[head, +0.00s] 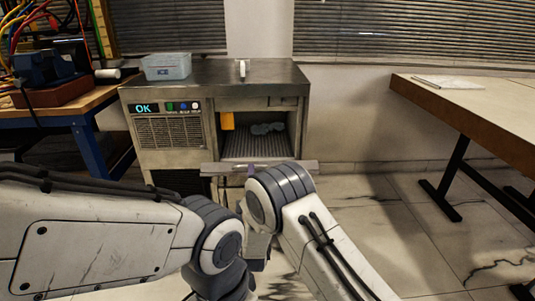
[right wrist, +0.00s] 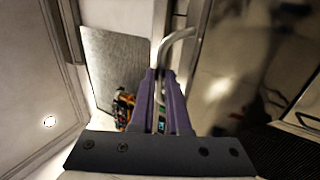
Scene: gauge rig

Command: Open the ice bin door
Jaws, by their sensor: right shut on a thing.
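The ice bin (head: 190,75) is a metal cabinet in the head view. Its front opening shows a ribbed dark interior with pale blue-grey lumps inside. The ice bin door (head: 300,167) shows as a narrow light-grey strip below the opening, seen nearly edge-on and swung down. My right gripper is mostly hidden behind my right arm in the head view, with a bit of purple finger at the strip. In the right wrist view, the purple fingers of my right gripper (right wrist: 163,76) are shut on the curved grey door handle (right wrist: 180,37). My left gripper is not visible; only its arm shows.
A workbench (head: 95,100) with cables and a vise is at left. A table (head: 490,105) with papers stands at right. Floor between the cabinet and that table is clear.

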